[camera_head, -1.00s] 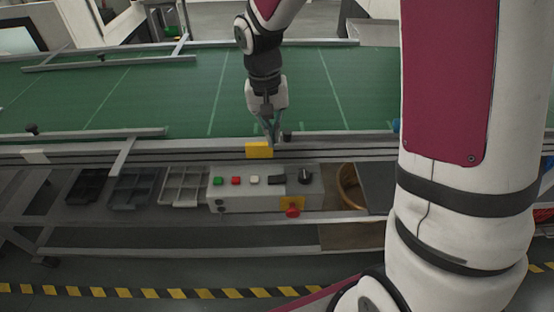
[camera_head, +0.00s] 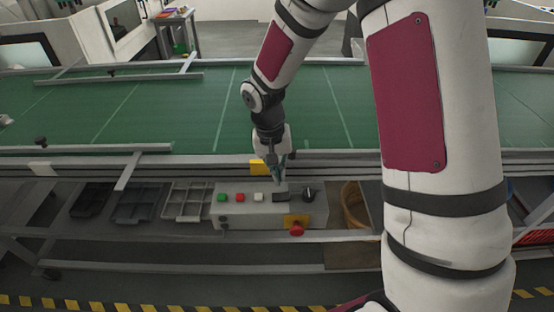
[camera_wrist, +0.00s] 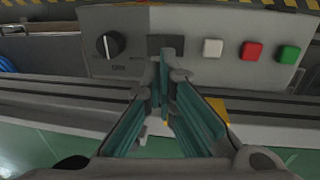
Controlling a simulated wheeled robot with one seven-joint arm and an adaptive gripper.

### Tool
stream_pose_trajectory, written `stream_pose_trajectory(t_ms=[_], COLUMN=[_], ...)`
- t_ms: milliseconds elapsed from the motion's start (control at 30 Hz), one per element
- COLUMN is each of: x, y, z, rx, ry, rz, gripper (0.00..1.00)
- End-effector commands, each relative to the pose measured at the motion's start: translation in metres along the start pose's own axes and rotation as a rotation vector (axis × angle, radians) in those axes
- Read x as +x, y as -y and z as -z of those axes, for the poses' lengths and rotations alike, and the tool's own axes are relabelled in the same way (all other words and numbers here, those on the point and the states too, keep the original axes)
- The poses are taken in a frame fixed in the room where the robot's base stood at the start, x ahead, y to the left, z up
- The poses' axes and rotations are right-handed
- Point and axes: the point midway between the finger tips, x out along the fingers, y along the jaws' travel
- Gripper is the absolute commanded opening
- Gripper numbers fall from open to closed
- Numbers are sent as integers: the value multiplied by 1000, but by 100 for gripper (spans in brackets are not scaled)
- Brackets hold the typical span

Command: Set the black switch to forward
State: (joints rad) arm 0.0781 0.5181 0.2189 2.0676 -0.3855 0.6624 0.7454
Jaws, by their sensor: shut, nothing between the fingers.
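A grey control box (camera_head: 260,213) hangs under the conveyor's front edge. On it, a black rectangular switch (camera_head: 281,197) sits between a white button and a round black knob (camera_head: 309,194). The wrist view shows the black switch (camera_wrist: 155,43), partly covered by my fingertips, and the knob (camera_wrist: 110,44) with a white pointer line. My gripper (camera_head: 279,181) is shut and empty, pointing down at the box. In the wrist view its fingertips (camera_wrist: 167,62) overlap the lower part of the switch. Whether they touch it I cannot tell.
White (camera_head: 258,197), red (camera_head: 240,198) and green (camera_head: 221,198) buttons line the box. A red emergency knob (camera_head: 297,230) sticks out below. A yellow block (camera_head: 259,168) is on the rail behind my gripper. Grey trays (camera_head: 186,202) stand left; a round wooden container (camera_head: 354,204) is right.

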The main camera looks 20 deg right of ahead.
Motion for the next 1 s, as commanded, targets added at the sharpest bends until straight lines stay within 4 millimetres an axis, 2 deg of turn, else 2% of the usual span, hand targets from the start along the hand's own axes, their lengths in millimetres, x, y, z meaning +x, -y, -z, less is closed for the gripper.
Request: stream_pose_trajectory(t_ms=[33,200,400,867,1000], x=[11,38,56,61,65], y=[0,-1,0,-1,-4], z=[-1,-1,0,0,-1], rx=[1,1,1,2,6], ry=[5,4,1,0,5], rz=[-1,-1,0,5,61], gripper=[0,0,0,0,0])
